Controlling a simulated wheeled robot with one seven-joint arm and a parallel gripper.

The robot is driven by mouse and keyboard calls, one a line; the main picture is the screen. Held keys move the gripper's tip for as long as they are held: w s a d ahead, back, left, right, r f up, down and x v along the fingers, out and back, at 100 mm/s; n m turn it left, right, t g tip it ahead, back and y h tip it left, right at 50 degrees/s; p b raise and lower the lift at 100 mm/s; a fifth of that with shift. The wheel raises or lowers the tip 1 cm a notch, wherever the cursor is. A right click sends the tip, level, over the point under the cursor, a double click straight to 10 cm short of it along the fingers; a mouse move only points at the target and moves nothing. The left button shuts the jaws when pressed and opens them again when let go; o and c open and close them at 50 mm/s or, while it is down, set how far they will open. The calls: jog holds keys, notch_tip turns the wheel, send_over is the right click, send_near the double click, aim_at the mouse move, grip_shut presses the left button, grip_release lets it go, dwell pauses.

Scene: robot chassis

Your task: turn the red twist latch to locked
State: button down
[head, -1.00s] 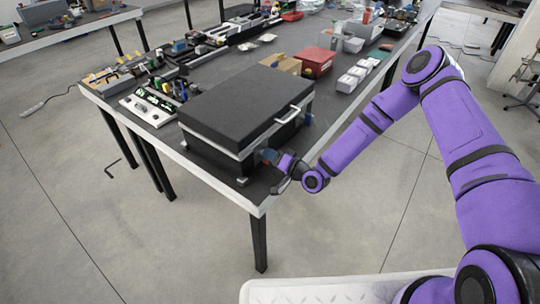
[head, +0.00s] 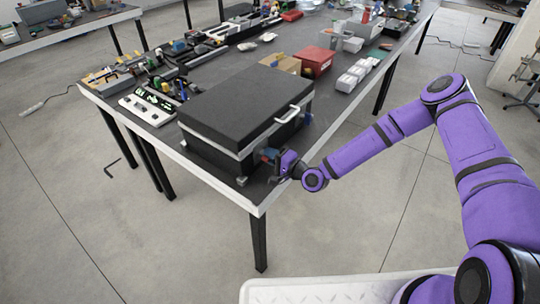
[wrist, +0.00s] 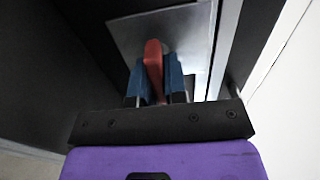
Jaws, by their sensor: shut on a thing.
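The red twist latch (wrist: 153,62) shows in the wrist view between my two blue fingers, in front of a grey metal plate (wrist: 185,30) on the dark case. My gripper (wrist: 158,75) is shut on the latch, one finger on each side of it. In the head view my gripper (head: 268,156) is at the right side of the black case (head: 245,100), just below its lid.
The case stands on the near corner of a dark worktable (head: 262,190).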

dwell(0.4)
jog(key=c, duration=1.2)
grip_release()
jog(key=shift+o, duration=0.2)
jog(key=v, duration=1)
jog(key=shift+s+d, duration=0.3)
